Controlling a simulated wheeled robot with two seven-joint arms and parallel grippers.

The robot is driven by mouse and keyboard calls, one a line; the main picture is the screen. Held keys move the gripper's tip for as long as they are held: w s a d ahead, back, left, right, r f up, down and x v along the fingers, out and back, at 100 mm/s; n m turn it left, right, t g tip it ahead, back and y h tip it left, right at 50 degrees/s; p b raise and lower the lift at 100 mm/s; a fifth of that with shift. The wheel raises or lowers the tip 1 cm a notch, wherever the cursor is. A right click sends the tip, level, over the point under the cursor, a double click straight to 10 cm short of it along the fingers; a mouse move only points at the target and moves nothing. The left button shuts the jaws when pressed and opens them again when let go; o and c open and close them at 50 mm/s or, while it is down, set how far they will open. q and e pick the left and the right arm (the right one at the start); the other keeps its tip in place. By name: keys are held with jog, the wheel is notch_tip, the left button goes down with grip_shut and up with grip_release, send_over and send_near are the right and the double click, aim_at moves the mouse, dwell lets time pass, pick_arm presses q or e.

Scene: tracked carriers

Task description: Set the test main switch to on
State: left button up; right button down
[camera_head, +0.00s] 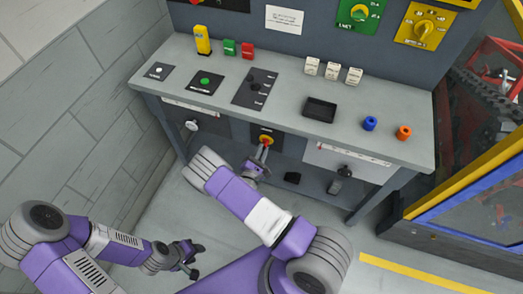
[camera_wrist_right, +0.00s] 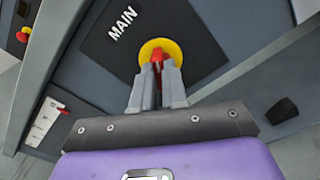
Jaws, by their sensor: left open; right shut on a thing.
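The main switch (camera_head: 266,138) is on the front of the bench, on a dark plate, with a yellow disc and a red handle. In the right wrist view the plate reads MAIN, and the red handle (camera_wrist_right: 157,55) stands out from the yellow disc (camera_wrist_right: 174,48). My right gripper (camera_head: 263,152) is shut on the red handle; in the wrist view its fingers (camera_wrist_right: 158,72) hide the handle's lower part. My left gripper (camera_head: 194,259) is open and empty, low over the floor at the left, away from the bench.
The bench top (camera_head: 300,100) carries a yellow device (camera_head: 202,40), a black tray (camera_head: 320,109), and blue (camera_head: 370,123) and orange (camera_head: 404,132) pieces. Green (camera_head: 357,14) and yellow (camera_head: 425,27) switch plates are on the back panel. A yellow-framed enclosure stands at the right, a wall at the left.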

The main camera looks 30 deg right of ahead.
jog(key=m, duration=1.1)
jog(key=shift+s+f, duration=0.1)
jog(key=shift+f, duration=0.15)
dwell(0.4)
jog(key=c, duration=1.2)
grip_release()
jog(key=shift+o, duration=0.2)
jog(key=p+v, duration=0.1)
jog(key=v, duration=0.6)
jog(key=shift+s+a, duration=0.15)
jog(key=shift+s, duration=0.05)
